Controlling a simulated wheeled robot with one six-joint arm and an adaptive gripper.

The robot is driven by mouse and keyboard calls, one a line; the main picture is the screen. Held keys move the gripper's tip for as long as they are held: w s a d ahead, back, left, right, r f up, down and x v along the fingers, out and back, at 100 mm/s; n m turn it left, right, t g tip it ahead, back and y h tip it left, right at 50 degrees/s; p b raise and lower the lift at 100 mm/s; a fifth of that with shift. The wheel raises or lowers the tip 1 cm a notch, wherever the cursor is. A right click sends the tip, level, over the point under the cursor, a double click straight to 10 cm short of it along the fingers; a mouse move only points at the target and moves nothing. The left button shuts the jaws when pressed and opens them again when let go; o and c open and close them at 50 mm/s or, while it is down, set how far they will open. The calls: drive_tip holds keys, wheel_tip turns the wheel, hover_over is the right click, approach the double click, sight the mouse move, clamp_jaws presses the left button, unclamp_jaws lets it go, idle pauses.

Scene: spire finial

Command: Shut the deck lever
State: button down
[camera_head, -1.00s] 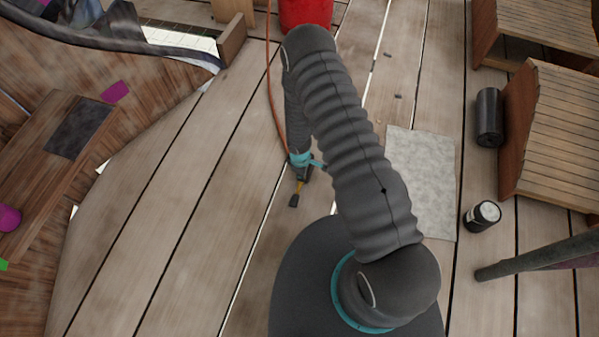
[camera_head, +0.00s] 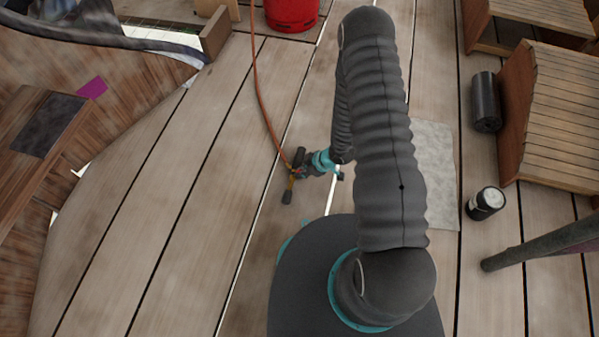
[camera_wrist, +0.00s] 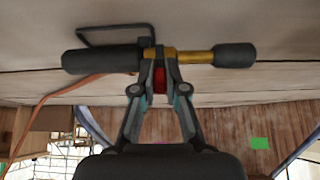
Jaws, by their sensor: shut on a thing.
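My gripper (camera_head: 302,170) is low over the deck, left of my arm. It also shows in the wrist view (camera_wrist: 160,72), its fingers closed around the middle of a torch-like tool (camera_wrist: 195,56). The tool has a thick black grip, a red part between the fingers, a brass tube with a black end, and a thin black loop. It also shows in the head view (camera_head: 291,180). I cannot tell whether it touches the deck. I cannot make out a separate deck lever in either view.
An orange hose (camera_head: 259,90) runs from the tool to a red tank (camera_head: 291,12). Left of the gripper, the planks are mostly clear.

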drive_tip(key=shift+d+f+t+y+b, duration=0.3)
drive_tip(key=shift+y+b, duration=0.15)
drive_tip(key=shift+y, duration=0.25)
drive_tip(key=shift+s, duration=0.1)
drive_tip(key=c, duration=1.2)
unclamp_jaws()
drive_tip(key=shift+r, duration=0.1)
drive_tip(key=v, duration=1.2)
